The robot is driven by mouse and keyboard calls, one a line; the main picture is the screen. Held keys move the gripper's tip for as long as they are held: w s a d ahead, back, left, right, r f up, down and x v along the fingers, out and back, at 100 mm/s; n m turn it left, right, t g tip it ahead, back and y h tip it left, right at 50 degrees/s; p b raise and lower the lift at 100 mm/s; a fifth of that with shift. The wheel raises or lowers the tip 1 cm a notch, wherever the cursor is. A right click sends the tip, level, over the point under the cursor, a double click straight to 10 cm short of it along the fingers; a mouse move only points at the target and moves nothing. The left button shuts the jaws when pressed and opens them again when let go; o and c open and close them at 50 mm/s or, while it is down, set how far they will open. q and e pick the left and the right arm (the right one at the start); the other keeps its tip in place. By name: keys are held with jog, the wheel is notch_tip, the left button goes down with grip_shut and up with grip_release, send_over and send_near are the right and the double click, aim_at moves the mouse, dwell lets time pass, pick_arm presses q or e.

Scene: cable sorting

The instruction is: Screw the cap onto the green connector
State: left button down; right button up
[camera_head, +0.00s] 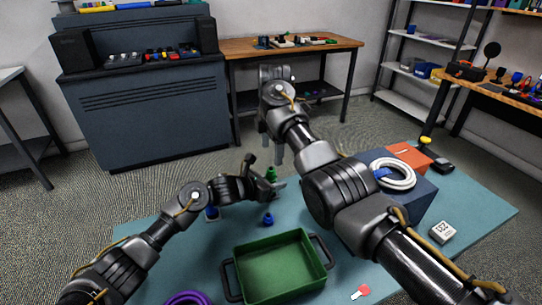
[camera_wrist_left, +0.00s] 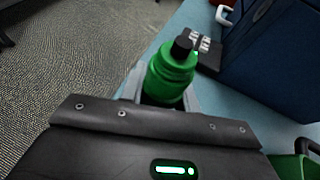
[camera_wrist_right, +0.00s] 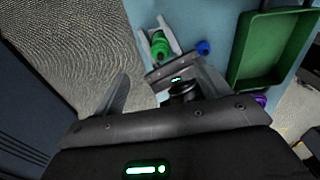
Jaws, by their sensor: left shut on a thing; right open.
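The green connector (camera_head: 271,174) is held in my left gripper (camera_head: 276,183) above the teal mat. In the left wrist view the connector (camera_wrist_left: 172,78) stands between the fingers, with something black at its upper end. It also shows between the left fingers in the right wrist view (camera_wrist_right: 160,45). My right gripper (camera_head: 278,150) is open and empty, raised behind and above the connector, fingers pointing down. A small blue piece (camera_head: 268,219), perhaps the cap, sits on the mat nearer the tray and shows in the right wrist view (camera_wrist_right: 203,47).
A green tray (camera_head: 268,262) with dark handles stands at the mat's front. Another blue piece (camera_head: 211,213) is partly hidden by my left arm. A dark blue box (camera_head: 418,196), a white cable coil (camera_head: 394,174) and an orange box (camera_head: 408,153) lie right. A purple ring (camera_head: 188,298) is front left.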

notch_tip(320, 180, up, 9)
jog(key=shift+f, duration=0.15)
jog(key=shift+d, duration=0.1)
dwell(0.3)
pick_arm(q)
jog(key=c, duration=1)
grip_release()
jog(key=shift+o, duration=0.2)
jog(key=shift+s, duration=0.1)
jog(key=v, duration=1.1)
